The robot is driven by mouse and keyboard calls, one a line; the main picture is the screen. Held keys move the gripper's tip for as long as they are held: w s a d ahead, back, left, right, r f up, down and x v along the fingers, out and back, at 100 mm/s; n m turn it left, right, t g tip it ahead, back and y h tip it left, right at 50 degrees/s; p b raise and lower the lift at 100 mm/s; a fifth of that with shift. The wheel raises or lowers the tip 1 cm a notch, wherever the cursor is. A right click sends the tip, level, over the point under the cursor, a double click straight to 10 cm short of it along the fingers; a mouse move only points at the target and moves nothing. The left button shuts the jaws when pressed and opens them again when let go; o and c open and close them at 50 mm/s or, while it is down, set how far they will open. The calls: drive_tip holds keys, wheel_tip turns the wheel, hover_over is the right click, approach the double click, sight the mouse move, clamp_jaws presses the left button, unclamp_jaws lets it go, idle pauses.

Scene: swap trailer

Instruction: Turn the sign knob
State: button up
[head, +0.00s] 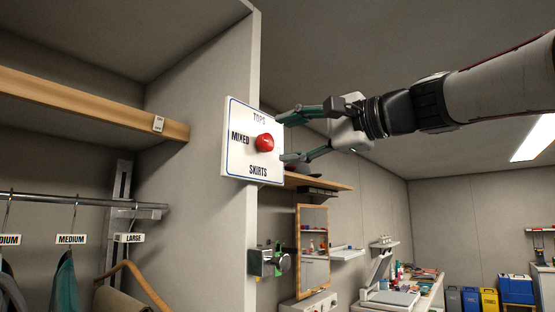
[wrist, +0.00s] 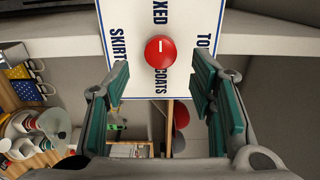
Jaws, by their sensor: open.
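The white sign (head: 236,172) with a blue border is fixed to the end of a partition wall and reads TOPS, MIXED and SKIRTS in the head view. The round red knob (head: 264,143) sits at the sign's middle; in the wrist view the knob (wrist: 160,51) shows a short white mark. My gripper (head: 283,138) is open, its teal-padded fingers just right of the knob in the head view. In the wrist view my gripper (wrist: 160,85) has the knob between and beyond its fingertips, apart from both.
A wooden shelf (head: 90,103) and a hanging rail (head: 80,201) with size tags are at left. A metal latch-like fitting (head: 268,261) is below the sign. A framed mirror (head: 312,250) and a cluttered counter (head: 425,297) stand beyond. The space around the knob's front looks clear.

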drive_tip(key=v, duration=0.7)
drive_tip(key=shift+s+d+f, duration=0.1)
